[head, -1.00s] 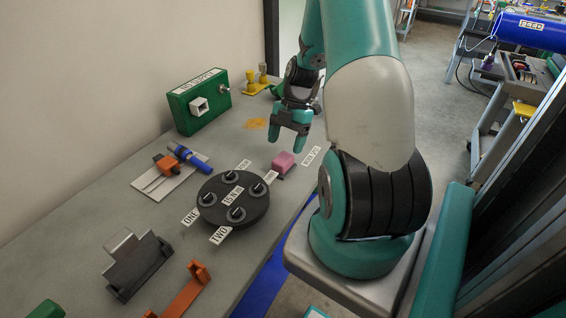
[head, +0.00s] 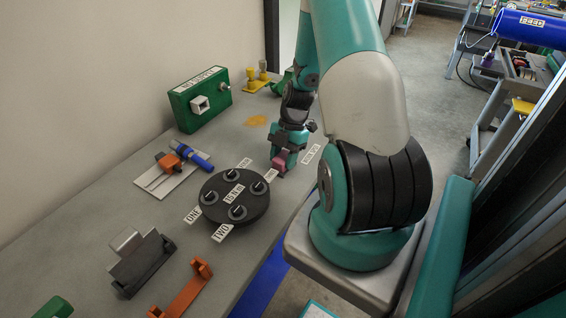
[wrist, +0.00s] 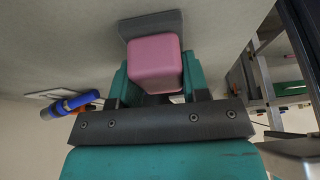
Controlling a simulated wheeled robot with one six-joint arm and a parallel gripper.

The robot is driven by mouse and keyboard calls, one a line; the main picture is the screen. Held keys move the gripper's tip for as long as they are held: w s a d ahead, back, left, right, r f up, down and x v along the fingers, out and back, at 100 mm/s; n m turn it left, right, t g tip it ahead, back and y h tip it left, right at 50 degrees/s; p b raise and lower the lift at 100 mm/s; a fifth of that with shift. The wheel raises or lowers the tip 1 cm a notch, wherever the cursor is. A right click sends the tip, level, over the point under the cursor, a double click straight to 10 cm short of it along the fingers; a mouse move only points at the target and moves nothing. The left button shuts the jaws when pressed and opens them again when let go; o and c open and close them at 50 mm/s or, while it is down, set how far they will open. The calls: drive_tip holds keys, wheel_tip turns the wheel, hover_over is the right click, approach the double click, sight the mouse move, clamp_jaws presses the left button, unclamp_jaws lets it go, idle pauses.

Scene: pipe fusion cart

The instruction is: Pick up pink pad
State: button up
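The pink pad (head: 279,163) is a small rounded block on the grey bench top, right of the round black disc. My gripper (head: 285,161) is down over it from behind and partly hides it. In the wrist view the pink pad (wrist: 155,62) sits between the two teal fingers (wrist: 155,85), one close against each side, with no clear gap showing. A dark grey flat piece (wrist: 151,22) lies along the pad's far side in that view. The gripper looks shut on the pad. I cannot see the pad clear of the bench.
The black disc (head: 236,211) with several knobs and labels stands just left of the pad. A label plate (head: 312,154) lies close to its right.

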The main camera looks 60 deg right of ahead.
sight(283, 156)
wheel_tip(283, 156, up, 20)
drive_tip(key=b, duration=0.2)
idle(0.4)
